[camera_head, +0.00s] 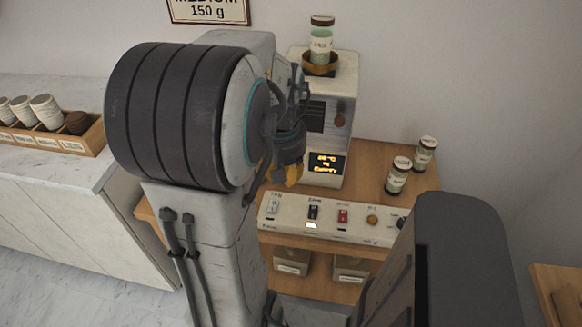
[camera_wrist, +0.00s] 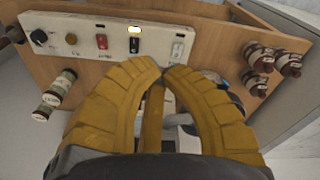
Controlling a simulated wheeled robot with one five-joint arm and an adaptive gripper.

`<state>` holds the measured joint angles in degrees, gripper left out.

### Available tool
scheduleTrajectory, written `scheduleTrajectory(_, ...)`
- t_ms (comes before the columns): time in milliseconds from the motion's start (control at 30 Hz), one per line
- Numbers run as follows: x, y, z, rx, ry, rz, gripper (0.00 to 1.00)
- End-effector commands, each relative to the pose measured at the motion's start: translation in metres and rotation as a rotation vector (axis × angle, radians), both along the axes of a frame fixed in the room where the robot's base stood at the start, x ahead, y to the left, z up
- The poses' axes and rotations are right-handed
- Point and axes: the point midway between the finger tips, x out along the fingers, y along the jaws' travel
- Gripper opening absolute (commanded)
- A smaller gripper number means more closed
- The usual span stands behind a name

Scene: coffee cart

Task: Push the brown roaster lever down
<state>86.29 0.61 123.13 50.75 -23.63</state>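The white roaster (camera_head: 328,95) stands against the wall behind the cart's wooden top in the head view. A small round brown knob (camera_head: 340,119) on its front may be the end of the brown lever. I cannot make out the lever's travel. My gripper (camera_head: 293,176) is left of the display, in front of the roaster, apart from the knob and partly hidden by my arm. In the wrist view its yellow fingers (camera_wrist: 164,72) are brought nearly together at the tips, with nothing held. The wrist view shows no brown lever.
A white control panel (camera_head: 330,218) with switches and knobs runs along the cart's front; it also shows in the wrist view (camera_wrist: 80,38). Two jars (camera_head: 398,176) (camera_head: 424,155) stand right of the roaster. Another jar (camera_head: 321,40) sits on top. Cups (camera_head: 46,111) stand at left.

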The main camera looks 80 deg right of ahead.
Motion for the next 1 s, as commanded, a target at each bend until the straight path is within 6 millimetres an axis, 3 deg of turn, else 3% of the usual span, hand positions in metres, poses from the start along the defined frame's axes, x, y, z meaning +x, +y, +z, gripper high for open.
scheduleTrajectory(300,0.003,-0.035,0.024,-0.1,0.062,0.472,0.0)
scheduleTrajectory(600,0.004,-0.041,0.028,-0.119,0.143,0.963,0.0)
scheduleTrajectory(800,0.004,-0.041,0.028,-0.118,0.168,1.121,0.0)
scheduleTrajectory(1000,0.004,-0.043,0.018,-0.115,0.173,1.164,0.0)
